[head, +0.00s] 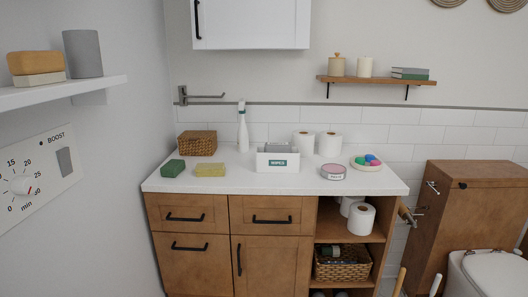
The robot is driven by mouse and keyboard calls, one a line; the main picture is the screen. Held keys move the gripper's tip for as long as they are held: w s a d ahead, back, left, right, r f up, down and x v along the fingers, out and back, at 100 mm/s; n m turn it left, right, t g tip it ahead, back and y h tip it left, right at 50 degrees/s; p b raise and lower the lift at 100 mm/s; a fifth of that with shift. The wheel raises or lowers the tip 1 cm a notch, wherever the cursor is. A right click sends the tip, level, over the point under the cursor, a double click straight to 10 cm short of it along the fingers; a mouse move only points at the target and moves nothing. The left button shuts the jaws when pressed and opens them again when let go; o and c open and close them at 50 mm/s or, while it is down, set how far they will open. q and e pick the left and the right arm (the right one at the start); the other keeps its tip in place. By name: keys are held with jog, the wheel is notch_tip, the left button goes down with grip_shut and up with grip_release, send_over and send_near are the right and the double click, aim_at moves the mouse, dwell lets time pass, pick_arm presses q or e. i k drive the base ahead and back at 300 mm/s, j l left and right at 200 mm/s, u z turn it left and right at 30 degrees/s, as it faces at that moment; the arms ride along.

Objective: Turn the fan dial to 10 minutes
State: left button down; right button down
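The fan control panel (42,176) is a white plate on the left wall, cut off by the left edge of the head view. Its round white fan dial (20,185) sits at the panel's left part. Printed around it are 15, 20, 25, 30 and 0, with "min" below; no 10 is visible in the picture. A small reddish mark shows at the dial's right side, but I cannot tell the exact setting. A grey rocker switch (65,161) sits to the right under the word BOOST. Neither of my grippers is in view.
A white shelf (60,91) juts from the left wall above the panel, holding a grey cup (83,54) and stacked blocks. A wooden cabinet with a white counter (225,184) stands ahead, carrying several items. A toilet (495,275) is at right.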

aim_at(21, 185)
jog(key=u, duration=1.4)
